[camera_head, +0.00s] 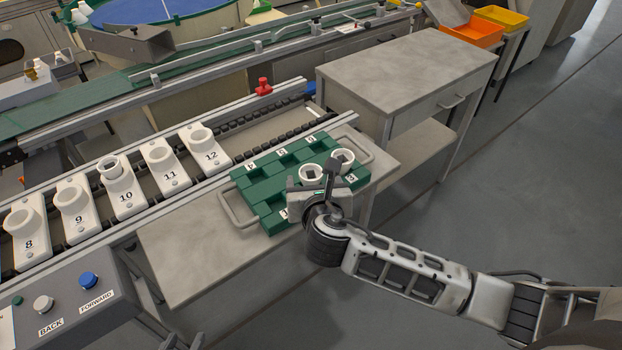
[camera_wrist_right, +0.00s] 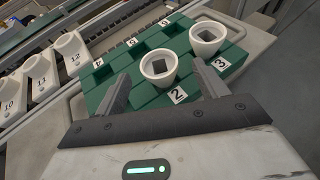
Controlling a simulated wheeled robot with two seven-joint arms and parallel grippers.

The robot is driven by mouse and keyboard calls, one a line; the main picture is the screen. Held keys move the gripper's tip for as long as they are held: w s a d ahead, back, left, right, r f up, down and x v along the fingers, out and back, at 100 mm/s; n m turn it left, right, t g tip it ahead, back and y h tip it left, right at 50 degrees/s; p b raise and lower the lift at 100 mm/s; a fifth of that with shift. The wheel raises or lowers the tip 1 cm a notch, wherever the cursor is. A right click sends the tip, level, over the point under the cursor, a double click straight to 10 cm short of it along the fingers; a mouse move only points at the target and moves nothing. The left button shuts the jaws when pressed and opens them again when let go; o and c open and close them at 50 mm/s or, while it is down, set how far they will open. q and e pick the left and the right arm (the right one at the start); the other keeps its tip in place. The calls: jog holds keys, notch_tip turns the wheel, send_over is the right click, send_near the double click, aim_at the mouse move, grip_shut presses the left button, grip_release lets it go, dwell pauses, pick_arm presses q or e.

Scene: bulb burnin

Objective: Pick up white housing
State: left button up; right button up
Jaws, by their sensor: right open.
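Two white housings, round cups with a dark square opening, stand upright in the green tray (camera_head: 262,186). In the right wrist view one housing (camera_wrist_right: 158,67) is by label 2 and the other (camera_wrist_right: 207,38) is by label 3. In the head view they are the near housing (camera_head: 311,173) and the far housing (camera_head: 343,157). My right gripper (camera_head: 318,190) is over the tray's near edge. In the right wrist view its fingers (camera_wrist_right: 164,84) are open and empty, with the label 2 housing ahead between them. My left gripper is not in view.
The tray has metal handles and sits on a grey table (camera_head: 190,260). A grey cabinet (camera_head: 410,70) stands behind. A button panel (camera_head: 65,305) is at lower left.

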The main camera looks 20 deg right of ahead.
aim_at(310, 170)
jog(key=x, duration=0.4)
jog(key=shift+w, duration=0.15)
jog(key=c, duration=1)
jog(key=shift+r, duration=0.1)
